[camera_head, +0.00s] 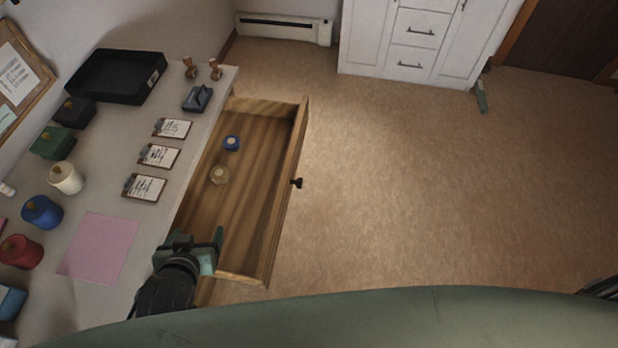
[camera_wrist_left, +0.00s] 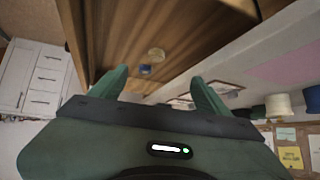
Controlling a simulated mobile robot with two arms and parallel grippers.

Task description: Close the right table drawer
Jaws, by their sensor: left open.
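The wooden drawer (camera_head: 252,205) stands pulled out from the right side of the grey table (camera_head: 115,200) in the head view. Its dark knob (camera_head: 297,183) is on the outer front panel, facing the open floor. My left gripper (camera_head: 198,240) is open and empty, over the near end of the drawer beside the table edge. In the left wrist view, its two green fingers (camera_wrist_left: 158,88) are spread apart, with the wooden drawer interior (camera_wrist_left: 135,35) beyond them. I cannot tell whether it touches the drawer. My right gripper is not in view.
A blue roll (camera_head: 232,143) and a pale roll (camera_head: 219,175) lie inside the drawer. The table holds clipboards (camera_head: 159,156), a black tray (camera_head: 117,77), several coloured pots and a pink sheet (camera_head: 101,246). The floor (camera_head: 420,190) right of the drawer is clear. White cabinets (camera_head: 412,40) stand beyond.

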